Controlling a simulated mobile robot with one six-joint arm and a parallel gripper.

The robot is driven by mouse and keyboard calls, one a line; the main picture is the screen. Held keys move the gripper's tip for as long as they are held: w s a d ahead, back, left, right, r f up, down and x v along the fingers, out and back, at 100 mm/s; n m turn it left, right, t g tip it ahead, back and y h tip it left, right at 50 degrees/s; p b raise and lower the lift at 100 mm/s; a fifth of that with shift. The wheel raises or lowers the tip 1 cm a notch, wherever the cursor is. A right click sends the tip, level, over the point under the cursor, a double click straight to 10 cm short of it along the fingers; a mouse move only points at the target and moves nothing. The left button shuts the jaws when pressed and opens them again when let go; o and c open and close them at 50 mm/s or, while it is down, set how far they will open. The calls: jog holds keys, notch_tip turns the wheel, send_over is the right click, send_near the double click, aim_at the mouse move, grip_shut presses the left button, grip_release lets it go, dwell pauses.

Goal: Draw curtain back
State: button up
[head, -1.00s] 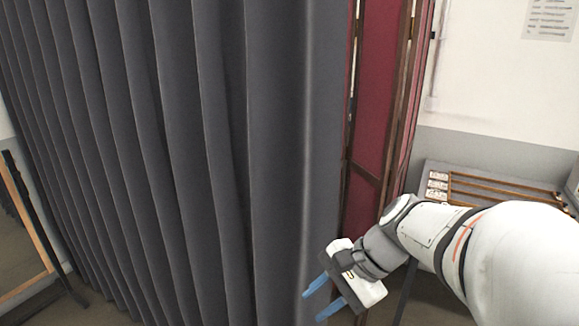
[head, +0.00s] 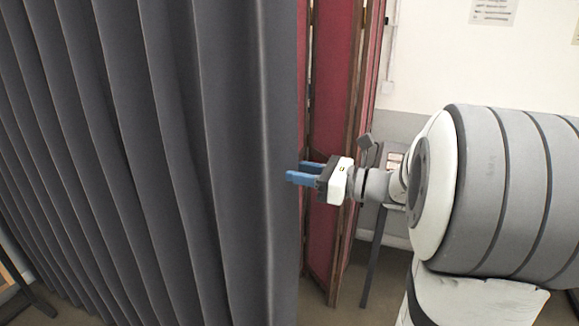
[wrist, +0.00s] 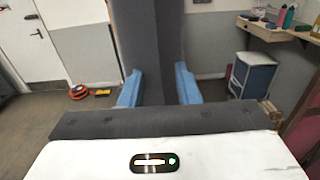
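The dark grey pleated curtain (head: 200,150) hangs across the left and middle of the head view, its free edge running down near the picture's middle. In the wrist view the curtain's edge (wrist: 150,45) stands upright straight ahead. My gripper (head: 296,172) is level and points left at that free edge, its blue fingertips overlapping it slightly in the head view. In the wrist view the two fingers (wrist: 158,70) are spread apart, with the curtain edge showing between them. I cannot tell whether they touch the cloth.
A dark red folding screen (head: 330,120) stands close behind the curtain edge and my gripper. A table (head: 380,160) is partly hidden behind my arm. The wrist view shows a blue-grey cabinet (wrist: 254,75), a wall shelf (wrist: 275,30), a white door (wrist: 30,45) and open floor at left.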

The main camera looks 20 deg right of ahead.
jog(key=shift+x, duration=1.05)
grip_shut()
